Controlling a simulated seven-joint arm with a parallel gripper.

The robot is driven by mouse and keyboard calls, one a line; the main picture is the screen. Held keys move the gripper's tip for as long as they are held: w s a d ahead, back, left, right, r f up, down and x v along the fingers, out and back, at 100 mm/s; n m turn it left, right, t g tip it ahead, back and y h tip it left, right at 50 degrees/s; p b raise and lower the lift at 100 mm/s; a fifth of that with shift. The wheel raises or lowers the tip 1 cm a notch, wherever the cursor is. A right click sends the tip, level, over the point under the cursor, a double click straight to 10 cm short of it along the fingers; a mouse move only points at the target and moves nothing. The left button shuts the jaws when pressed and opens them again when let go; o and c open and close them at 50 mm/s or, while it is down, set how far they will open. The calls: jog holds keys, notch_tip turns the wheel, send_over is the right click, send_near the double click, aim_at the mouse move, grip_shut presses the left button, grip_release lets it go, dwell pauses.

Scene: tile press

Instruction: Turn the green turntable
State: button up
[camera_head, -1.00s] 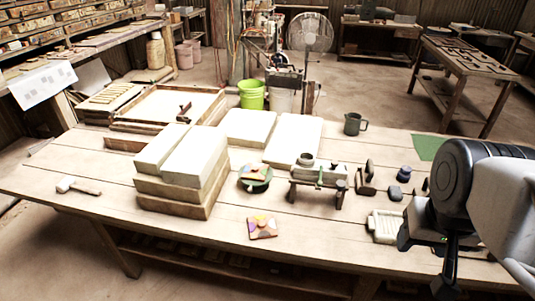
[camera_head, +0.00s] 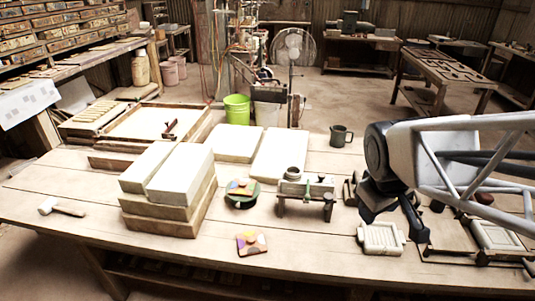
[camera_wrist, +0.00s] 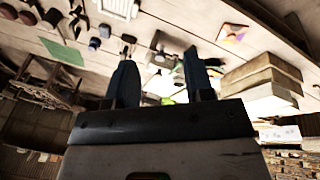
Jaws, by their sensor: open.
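The green turntable (camera_head: 240,204) is a small round disc on the workbench, right of the stacked pale blocks. A tile with orange and other coloured patches (camera_head: 242,187) lies on it. My gripper (camera_head: 396,226) is open and empty, above the right part of the bench and well to the right of the turntable. In the wrist view its two dark fingers (camera_wrist: 158,62) stand apart with nothing held between them. I cannot make out the turntable clearly in the wrist view.
A small press on a stand (camera_head: 306,188) stands between the turntable and my gripper. Stacked blocks (camera_head: 168,215) rise close on the turntable's left. A multicoloured tile (camera_head: 251,243) lies in front. A pale ribbed mould (camera_head: 381,238) lies by my gripper. A dark mug (camera_head: 341,135) stands behind.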

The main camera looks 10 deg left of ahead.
jog(key=w+a+f+n, duration=0.4)
jog(key=w+a+n, duration=0.3)
jog(key=w, duration=0.4)
jog(key=n+t+y, duration=0.2)
jog(key=n, duration=1.8)
send_near(237, 205)
jog(key=shift+w+f, duration=0.3)
jog(key=shift+f, duration=0.35)
jog(key=shift+f, duration=0.15)
jog(key=shift+x, duration=3.75)
jog(key=shift+c, duration=0.3)
grip_shut()
